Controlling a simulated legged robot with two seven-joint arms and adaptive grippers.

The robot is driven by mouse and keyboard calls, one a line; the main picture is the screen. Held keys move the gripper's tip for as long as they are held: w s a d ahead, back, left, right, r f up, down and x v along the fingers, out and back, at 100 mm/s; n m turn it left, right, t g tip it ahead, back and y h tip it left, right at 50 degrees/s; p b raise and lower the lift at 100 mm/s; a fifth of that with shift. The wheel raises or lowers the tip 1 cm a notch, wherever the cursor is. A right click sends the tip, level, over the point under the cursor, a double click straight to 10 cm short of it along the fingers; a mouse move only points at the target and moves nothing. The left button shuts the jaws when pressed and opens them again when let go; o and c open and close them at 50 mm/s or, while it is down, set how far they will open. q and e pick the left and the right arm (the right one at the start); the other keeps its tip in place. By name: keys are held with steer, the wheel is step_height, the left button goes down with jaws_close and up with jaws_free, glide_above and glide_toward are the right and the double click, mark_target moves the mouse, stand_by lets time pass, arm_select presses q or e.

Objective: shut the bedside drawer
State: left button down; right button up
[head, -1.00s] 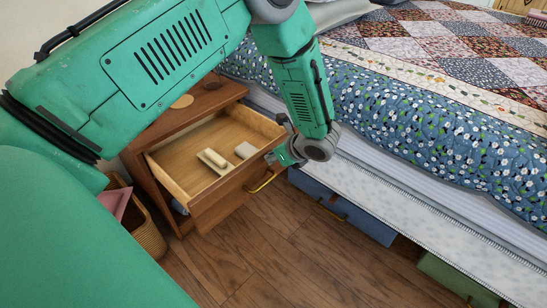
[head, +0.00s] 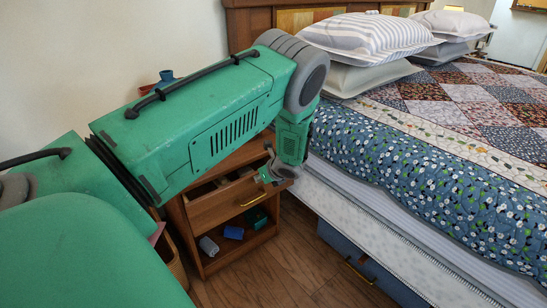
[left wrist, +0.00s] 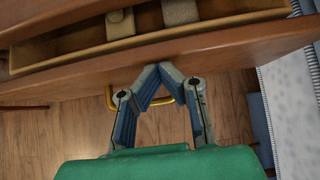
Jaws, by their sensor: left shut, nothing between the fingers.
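The bedside drawer (head: 215,208) is partly open in the wooden nightstand (head: 189,236), with a narrow strip of its inside showing. In the left wrist view, two beige items (left wrist: 120,23) lie inside it. My right gripper is in neither view.
The bed (head: 420,150) stands close on the right, with a blue box (head: 350,262) under it. A white roll (head: 208,246) and a blue block (head: 233,233) are on the nightstand's lower shelf. Wooden floor (head: 262,275) is clear in front.

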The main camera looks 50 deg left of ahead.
arm_select(q)
steer(key=shift+w+a+r, duration=0.1)
steer(key=shift+w+a, duration=0.05)
steer(key=shift+a, duration=1.3)
